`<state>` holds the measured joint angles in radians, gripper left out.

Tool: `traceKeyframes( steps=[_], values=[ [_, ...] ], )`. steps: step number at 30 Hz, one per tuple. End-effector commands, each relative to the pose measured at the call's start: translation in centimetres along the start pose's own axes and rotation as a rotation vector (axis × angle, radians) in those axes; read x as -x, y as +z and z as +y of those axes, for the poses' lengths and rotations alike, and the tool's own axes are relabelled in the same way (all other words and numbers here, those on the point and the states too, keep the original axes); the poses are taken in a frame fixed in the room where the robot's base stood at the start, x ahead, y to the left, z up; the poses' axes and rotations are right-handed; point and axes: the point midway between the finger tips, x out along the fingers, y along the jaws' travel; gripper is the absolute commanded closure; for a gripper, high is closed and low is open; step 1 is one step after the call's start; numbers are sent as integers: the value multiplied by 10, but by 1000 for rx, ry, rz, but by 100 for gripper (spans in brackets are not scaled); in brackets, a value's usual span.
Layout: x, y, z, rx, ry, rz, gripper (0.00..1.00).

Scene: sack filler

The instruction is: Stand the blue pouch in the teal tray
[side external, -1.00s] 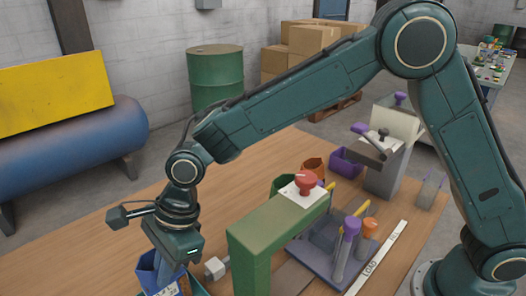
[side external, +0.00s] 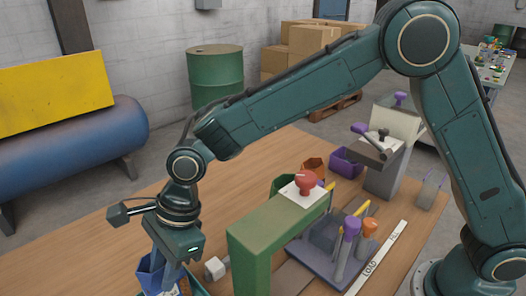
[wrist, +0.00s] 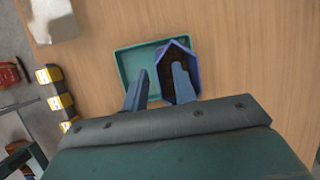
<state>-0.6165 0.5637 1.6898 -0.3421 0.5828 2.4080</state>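The blue pouch (wrist: 163,75) stands with its open top facing the wrist camera and brown contents showing inside. It is at the right part of the teal tray (wrist: 121,62) and covers part of the tray's right edge; its base is hidden. In the side external view the pouch (side external: 147,277) looks upright at the bottom edge. My gripper (wrist: 160,70) is open, its fingers apart. The right finger is over or in the pouch's mouth, and the left finger is outside it, over the tray. My gripper (side external: 170,272) is low at the pouch in the side external view.
A green machine arm with a red knob (side external: 306,182) stands right of my gripper. A small white block (side external: 214,268) lies between them.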

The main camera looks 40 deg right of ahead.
Motion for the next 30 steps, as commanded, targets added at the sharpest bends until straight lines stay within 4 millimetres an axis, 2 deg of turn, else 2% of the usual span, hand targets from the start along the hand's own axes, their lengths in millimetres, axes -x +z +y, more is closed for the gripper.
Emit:
traceKeyframes(
  steps=[8,21,25,30],
  values=[
    [33,0,-1,-1,-4,-2,73],
    [106,0,0,0,-3,-1,73],
    [121,0,-1,0,-3,-2,73],
    [130,0,0,0,-1,0,73]
  ],
)
